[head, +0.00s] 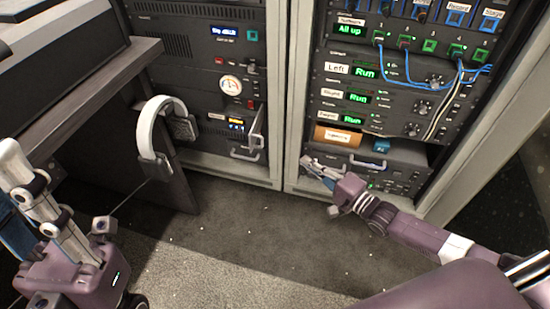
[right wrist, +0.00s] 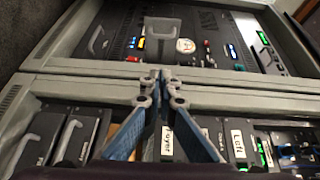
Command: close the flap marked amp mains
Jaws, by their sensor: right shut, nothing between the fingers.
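An open flap (head: 257,130) juts out from the lower part of the left rack, beside a small lit panel. I take it for the amp mains flap, but its label is too small to read. In the right wrist view it shows as a grey plate (right wrist: 163,30) beside coloured lights. My right gripper (head: 308,164) is shut and empty, low in front of the right rack, to the right of and below the flap and apart from it. Its fingertips also show in the wrist view (right wrist: 161,78). My left gripper (head: 30,195) is at the left edge; its jaw opening is unclear.
A grey frame post (head: 292,120) stands between the left rack and the right rack (head: 390,90). Drawer handles (head: 245,155) stick out below the flap. Blue cables (head: 390,55) hang on the right rack. Headphones (head: 150,130) hang at the desk's end. The carpet (head: 240,220) is clear.

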